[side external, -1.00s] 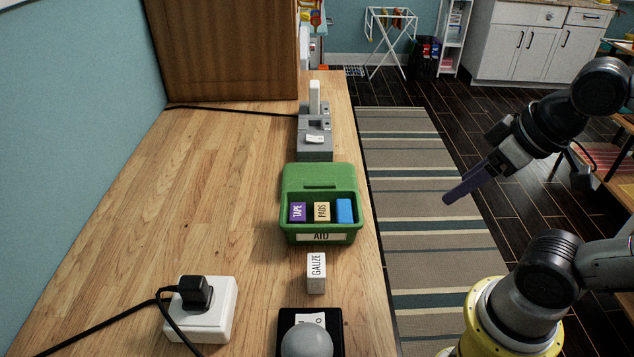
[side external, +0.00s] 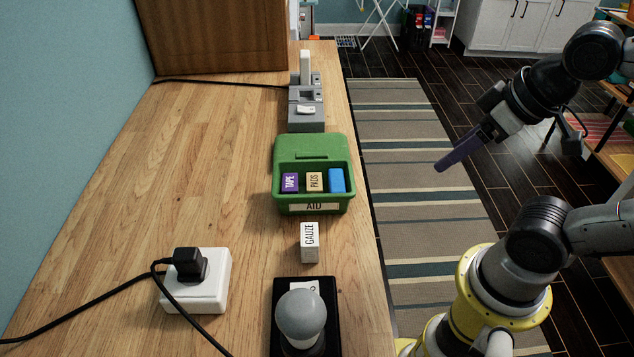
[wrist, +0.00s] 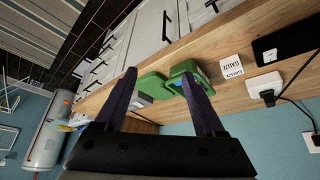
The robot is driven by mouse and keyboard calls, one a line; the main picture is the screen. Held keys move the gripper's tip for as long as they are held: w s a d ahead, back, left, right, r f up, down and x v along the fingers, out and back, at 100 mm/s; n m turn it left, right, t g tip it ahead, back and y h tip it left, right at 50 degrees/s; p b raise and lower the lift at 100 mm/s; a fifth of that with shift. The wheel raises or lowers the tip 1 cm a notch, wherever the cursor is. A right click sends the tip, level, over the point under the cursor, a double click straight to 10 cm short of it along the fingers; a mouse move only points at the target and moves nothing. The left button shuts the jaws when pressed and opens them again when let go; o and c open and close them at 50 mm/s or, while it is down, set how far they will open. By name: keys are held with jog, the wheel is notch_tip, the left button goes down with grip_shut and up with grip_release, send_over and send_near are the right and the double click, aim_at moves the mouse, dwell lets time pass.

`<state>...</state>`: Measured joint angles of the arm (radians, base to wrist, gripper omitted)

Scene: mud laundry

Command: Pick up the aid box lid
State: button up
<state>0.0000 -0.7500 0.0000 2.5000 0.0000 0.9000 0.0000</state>
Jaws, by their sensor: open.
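The green aid box (side external: 313,207), labelled AID, stands open on the wooden counter. It holds a purple TAPE box (side external: 290,183), a tan PADS box (side external: 314,182) and a blue block (side external: 336,180). The green aid box lid (side external: 311,152) shows at the box's far edge; I cannot tell if it is attached. My gripper (side external: 438,168) is open and empty, right of the counter and apart from the box and lid. In the wrist view, the lid (wrist: 152,84) and the box (wrist: 180,68) show beyond my two purple fingers (wrist: 159,73), which partly cover them.
A white GAUZE box (side external: 310,242) stands in front of the aid box. A grey device (side external: 306,110) stands behind the lid. A grey dome on a black base (side external: 301,318) and a white power block with cable (side external: 197,292) are nearer. The counter's left-middle is clear.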

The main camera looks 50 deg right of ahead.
jog(key=shift+c, duration=1.3)
